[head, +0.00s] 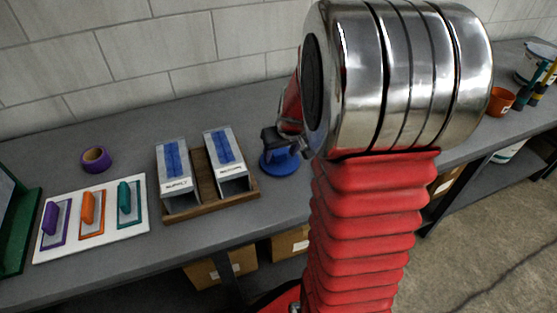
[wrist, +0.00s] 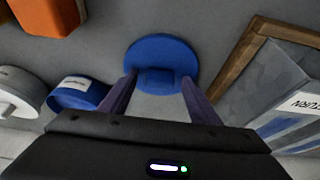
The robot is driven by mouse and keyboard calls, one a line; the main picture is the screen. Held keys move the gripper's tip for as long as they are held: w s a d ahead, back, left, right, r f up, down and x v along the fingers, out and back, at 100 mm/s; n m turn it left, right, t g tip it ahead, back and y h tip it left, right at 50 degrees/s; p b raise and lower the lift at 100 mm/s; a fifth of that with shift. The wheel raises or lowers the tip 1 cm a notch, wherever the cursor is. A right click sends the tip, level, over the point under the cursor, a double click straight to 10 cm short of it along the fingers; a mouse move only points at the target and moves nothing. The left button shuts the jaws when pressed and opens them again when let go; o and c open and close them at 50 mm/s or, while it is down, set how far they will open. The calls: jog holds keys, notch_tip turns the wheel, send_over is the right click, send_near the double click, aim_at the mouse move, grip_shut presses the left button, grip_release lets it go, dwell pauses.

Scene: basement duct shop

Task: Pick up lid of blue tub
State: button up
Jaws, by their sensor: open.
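A round blue lid (head: 279,166) with a raised blue grip on top is on the grey bench, just right of the wooden tray. It also shows in the wrist view (wrist: 160,50), with its grip toward my fingers. My gripper (head: 281,139) is close above it. In the wrist view, my gripper (wrist: 160,84) is open and empty, one finger on each side of the grip, with gaps visible. Whether a tub is under the lid cannot be told. A separate blue round item with a pale top (wrist: 76,90) is at left in the wrist view.
The wooden tray (head: 183,214) holds two grey duct pieces (head: 178,175) with blue strips. Left are a white board (head: 94,239) with three coloured handled tools and a purple roll (head: 95,159). An orange pot (head: 500,101) is at right. My arm hides the bench's middle.

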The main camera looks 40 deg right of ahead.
aim_at(281, 155)
jog(key=shift+c, duration=0.7)
jog(key=c, duration=1)
notch_tip(281, 155, up, 10)
dwell(0.7)
